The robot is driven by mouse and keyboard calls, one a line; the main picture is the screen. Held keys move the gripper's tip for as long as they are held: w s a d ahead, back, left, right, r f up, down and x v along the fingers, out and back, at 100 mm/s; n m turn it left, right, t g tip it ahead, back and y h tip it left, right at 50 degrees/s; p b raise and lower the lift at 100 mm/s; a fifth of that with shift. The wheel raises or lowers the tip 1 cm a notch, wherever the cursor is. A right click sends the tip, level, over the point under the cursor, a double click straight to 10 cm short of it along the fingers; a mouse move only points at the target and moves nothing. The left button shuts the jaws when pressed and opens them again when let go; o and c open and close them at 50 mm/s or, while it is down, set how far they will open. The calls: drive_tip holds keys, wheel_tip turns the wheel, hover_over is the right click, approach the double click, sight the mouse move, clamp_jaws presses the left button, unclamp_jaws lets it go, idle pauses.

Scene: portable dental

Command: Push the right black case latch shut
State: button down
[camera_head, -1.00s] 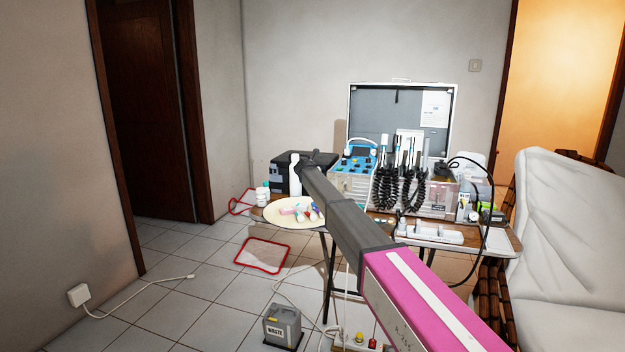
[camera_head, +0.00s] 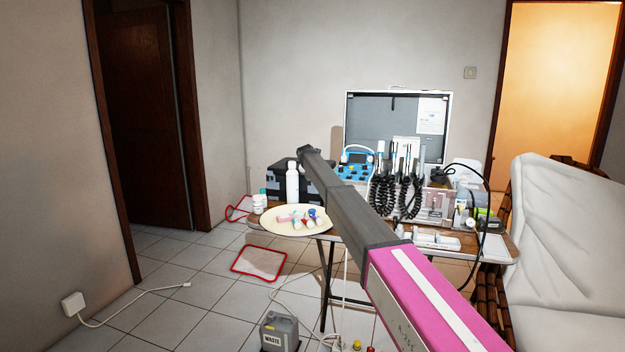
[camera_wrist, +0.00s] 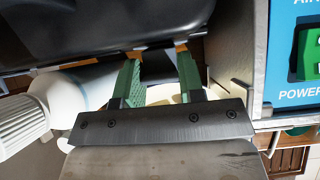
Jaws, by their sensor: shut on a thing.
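The black case (camera_head: 277,178) stands at the back left of the table, partly hidden by a white bottle and by my arm. In the wrist view, its dark curved side (camera_wrist: 90,30) fills the upper left. My gripper (camera_wrist: 158,64) has green fingers with orange tips, which reach the lower edge of the case. A small dark piece, apparently the latch (camera_wrist: 157,68), sits between the fingertips, and the fingers are shut on it. Whether the latch is up or down cannot be told. In the head view my arm hides the fingers and the latch.
The white bottle (camera_head: 292,184) stands in front of the case; its ribbed cap (camera_wrist: 20,125) is left of my fingers. A blue-and-white power unit (camera_wrist: 290,60) is close on the right. A round tray (camera_head: 272,225) with small items lies in front on the table.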

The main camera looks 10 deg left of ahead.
drive_tip(key=c, duration=0.7)
unclamp_jaws()
drive_tip(key=v, duration=1)
drive_tip(key=shift+s+r, duration=0.2)
drive_tip(key=shift+r, duration=0.1)
drive_tip(key=shift+s, duration=0.1)
